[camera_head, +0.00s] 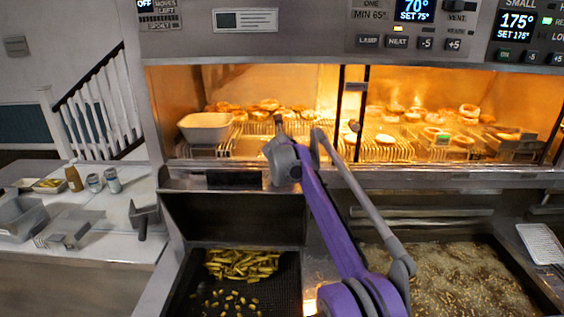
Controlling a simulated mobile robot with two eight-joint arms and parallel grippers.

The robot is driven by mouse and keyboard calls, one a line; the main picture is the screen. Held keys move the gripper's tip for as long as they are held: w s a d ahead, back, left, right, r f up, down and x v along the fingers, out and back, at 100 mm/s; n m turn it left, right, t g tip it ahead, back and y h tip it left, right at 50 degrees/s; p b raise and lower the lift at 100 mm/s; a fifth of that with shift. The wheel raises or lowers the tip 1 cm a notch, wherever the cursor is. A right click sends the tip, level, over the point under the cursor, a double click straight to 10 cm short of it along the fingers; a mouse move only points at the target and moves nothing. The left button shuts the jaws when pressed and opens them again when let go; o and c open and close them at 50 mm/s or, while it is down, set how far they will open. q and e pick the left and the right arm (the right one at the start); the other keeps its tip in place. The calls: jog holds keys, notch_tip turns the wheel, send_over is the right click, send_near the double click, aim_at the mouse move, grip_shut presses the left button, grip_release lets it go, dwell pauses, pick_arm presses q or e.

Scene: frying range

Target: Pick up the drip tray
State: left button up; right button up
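I cannot tell for certain which thing is the drip tray. A white rectangular tray (206,126) stands on the wire rack inside the lit cabinet, at its left. A small perforated or ridged tray (541,243) lies at the right edge, beside the fryer. One purple and grey arm, which I take as my right, rises from the bottom centre-right to the cabinet opening. Its gripper (279,124) is at the cabinet's front, right of the white tray and apart from it. The fingers are small and mostly hidden by the wrist. My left gripper is not in view.
Fried food lies on the cabinet's wire racks (400,150). A basin with chips (243,264) is below, left of my arm. Bubbling oil (450,280) fills the fryer at right. The left counter (115,205) holds a grey tub (22,219), cans and a bottle.

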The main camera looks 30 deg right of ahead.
grip_shut()
dwell(1.4)
